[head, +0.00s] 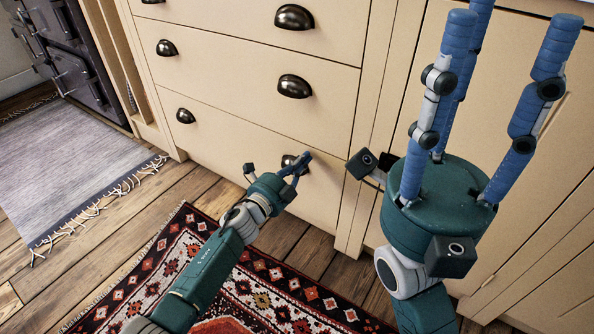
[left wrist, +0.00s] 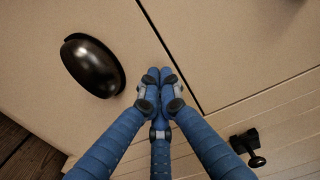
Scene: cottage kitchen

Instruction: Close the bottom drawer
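The bottom drawer (head: 235,148) is a cream front with two dark cup handles, the lowest in the cabinet. It looks flush or nearly flush with the front; any small gap is too small to tell. My left gripper (head: 296,168) is at its right handle, partly covering it. In the left wrist view the left gripper's fingers (left wrist: 158,75) are together and hold nothing. They point at the drawer front (left wrist: 50,25) just right of the cup handle (left wrist: 92,66); contact cannot be told. My right gripper (head: 510,35) points up, fingers spread and empty, at the right.
Two more drawers (head: 235,80) are above and look shut. Plain cabinet panels (head: 545,215) are at the right, behind my right arm. A patterned red rug (head: 285,290) and a grey rug (head: 70,165) lie on the wooden floor. A dark stove (head: 75,75) stands at the far left.

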